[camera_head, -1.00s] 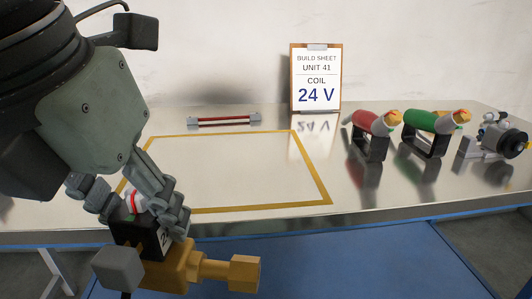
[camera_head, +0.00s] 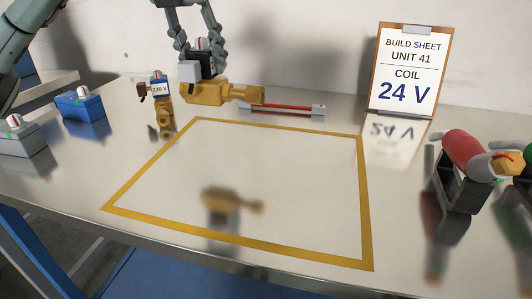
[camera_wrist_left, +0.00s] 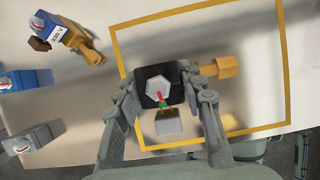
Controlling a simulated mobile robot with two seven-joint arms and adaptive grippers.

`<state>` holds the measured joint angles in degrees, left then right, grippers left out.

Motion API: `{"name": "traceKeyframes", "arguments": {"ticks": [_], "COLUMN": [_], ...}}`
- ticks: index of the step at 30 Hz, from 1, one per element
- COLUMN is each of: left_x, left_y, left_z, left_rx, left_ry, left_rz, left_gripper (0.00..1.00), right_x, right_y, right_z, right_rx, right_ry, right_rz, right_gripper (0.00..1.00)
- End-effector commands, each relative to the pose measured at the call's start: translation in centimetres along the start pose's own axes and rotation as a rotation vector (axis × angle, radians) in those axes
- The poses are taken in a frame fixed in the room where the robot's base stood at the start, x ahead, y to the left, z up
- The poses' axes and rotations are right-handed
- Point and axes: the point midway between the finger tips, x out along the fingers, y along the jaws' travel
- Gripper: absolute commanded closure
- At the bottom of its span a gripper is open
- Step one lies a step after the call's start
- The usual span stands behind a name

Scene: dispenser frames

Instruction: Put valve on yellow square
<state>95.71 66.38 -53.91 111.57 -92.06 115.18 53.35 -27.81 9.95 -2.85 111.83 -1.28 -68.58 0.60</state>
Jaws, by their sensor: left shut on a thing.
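A brass valve with a black coil and grey plug (camera_head: 223,93) hangs in my left gripper (camera_head: 198,48), held above the table. The gripper is shut on its coil, and the brass body points right. The yellow square (camera_head: 366,200) is an outline on the shiny table. The held valve's reflection shows inside it. In the left wrist view the coil (camera_wrist_left: 155,88) sits between the fingers over the outline (camera_wrist_left: 284,60). The held coil's label is not readable. Another brass valve, marked 230 V (camera_head: 164,112), stands left of the square. My right gripper is not in view.
A blue coil (camera_head: 82,107) and a grey coil (camera_head: 25,140) lie at the left. A red rod part (camera_head: 282,109) lies behind the square. A clipboard reading COIL 24 V (camera_head: 402,70) stands at the back. A red-bodied part (camera_head: 462,155) stands at right. The square's inside is bare.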

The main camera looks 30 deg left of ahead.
Motion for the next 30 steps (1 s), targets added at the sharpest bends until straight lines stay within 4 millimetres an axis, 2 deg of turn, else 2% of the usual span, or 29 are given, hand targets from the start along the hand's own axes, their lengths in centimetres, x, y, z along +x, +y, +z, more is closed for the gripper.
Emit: {"name": "traceKeyframes", "arguments": {"ticks": [3,7,13,21,25,30], "left_x": [0.3,0.9,2.2,3.6,3.9,4.7], "left_y": [2.0,2.0,-1.0,-5.0,-5.9,-6.1], "left_z": [0.8,0.3,-3.1,-7.5,-8.4,-9.0], "left_rx": [-0.018,-0.018,-0.012,-0.016,-0.019,-0.020], "left_ry": [-0.002,-0.003,-0.004,-0.003,-0.003,-0.002], "left_rz": [0.005,0.008,0.008,0.007,0.007,0.007], "left_gripper": [1.00,1.00,1.00,1.00,1.00,1.00], "right_x": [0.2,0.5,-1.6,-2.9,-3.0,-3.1], "right_y": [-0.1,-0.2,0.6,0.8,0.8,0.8], "right_z": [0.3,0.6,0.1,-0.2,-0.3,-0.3], "right_rx": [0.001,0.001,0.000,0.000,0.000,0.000], "right_ry": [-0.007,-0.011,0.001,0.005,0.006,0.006], "right_rz": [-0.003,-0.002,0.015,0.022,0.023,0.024], "right_gripper": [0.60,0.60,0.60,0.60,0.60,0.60]}}
